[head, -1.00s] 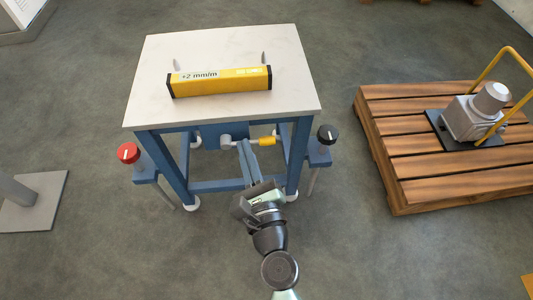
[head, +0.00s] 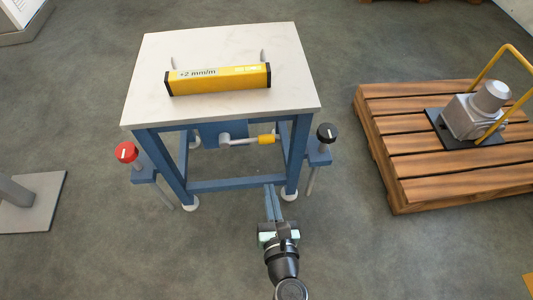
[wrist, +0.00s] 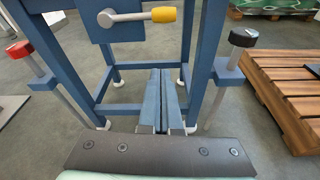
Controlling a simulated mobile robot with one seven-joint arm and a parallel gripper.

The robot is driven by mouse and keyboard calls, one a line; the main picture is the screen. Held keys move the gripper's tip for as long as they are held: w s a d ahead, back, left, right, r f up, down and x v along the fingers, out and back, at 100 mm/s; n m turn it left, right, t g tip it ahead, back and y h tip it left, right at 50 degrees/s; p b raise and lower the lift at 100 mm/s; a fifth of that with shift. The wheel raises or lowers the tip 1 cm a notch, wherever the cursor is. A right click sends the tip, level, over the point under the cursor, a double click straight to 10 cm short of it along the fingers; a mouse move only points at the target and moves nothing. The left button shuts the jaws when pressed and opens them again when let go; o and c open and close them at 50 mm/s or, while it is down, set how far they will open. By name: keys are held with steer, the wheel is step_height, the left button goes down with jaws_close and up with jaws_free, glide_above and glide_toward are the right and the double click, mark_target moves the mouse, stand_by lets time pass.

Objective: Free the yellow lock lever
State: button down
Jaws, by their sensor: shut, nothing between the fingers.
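The yellow lock lever (head: 266,139) is a grey bar with a yellow grip on a blue box under the table top. The bar lies about level, its grip to the right of its pivot. In the wrist view the yellow grip (wrist: 163,15) shows at the top, above my fingers. My gripper (head: 272,188) is in front of the table, lower than the lever and apart from it. Its two long blue fingers (wrist: 163,102) are together with nothing between them.
The blue-framed table (head: 220,104) carries a yellow level (head: 218,79) reading "+2 mm/m". A red knob (head: 126,152) stands at its left and a black knob (head: 327,132) at its right. A wooden pallet (head: 410,147) with a motor is at the right. Floor in front is clear.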

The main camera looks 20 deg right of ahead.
steer(key=w+d+r+p, duration=0.2)
steer(key=w+p, duration=0.1)
steer(key=w, duration=0.6)
steer(key=shift+d, duration=0.4)
steer(key=shift+r, duration=0.1)
steer(key=shift+r+n+p, duration=0.2)
steer(key=shift+n+p, duration=0.1)
steer(key=shift+p, duration=0.1)
